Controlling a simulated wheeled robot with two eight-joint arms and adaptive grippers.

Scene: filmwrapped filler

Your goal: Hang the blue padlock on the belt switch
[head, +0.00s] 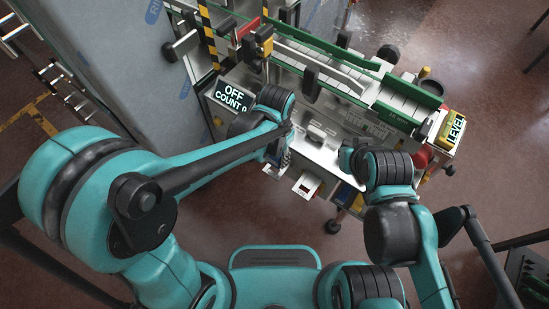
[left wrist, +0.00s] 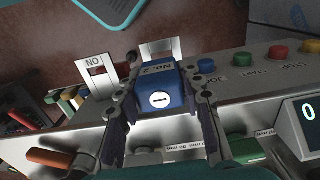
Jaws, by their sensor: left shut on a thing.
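The blue padlock (left wrist: 162,92), marked "No. 2" with a round keyhole face, is in the left wrist view. My left gripper (left wrist: 165,125) is shut on its sides; in the head view the gripper (head: 277,158) is over the machine's near edge, and the padlock is hard to make out there. Beyond the padlock stand two white slotted plates: one lettered "NO" (left wrist: 95,72), the other (left wrist: 162,52) partly hidden by it. I cannot tell which part is the belt switch, or whether padlock and plate touch. My right gripper (head: 346,157) is over the machine's near right side; its jaws are unclear.
A control panel has green (left wrist: 242,61), red (left wrist: 280,54) and yellow (left wrist: 312,46) buttons beside the padlock. A counter display (head: 233,96) reads "OFF COUNT 0". An orange handle (left wrist: 48,159) lies at lower left. The conveyor (head: 330,70) with green rails is beyond.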

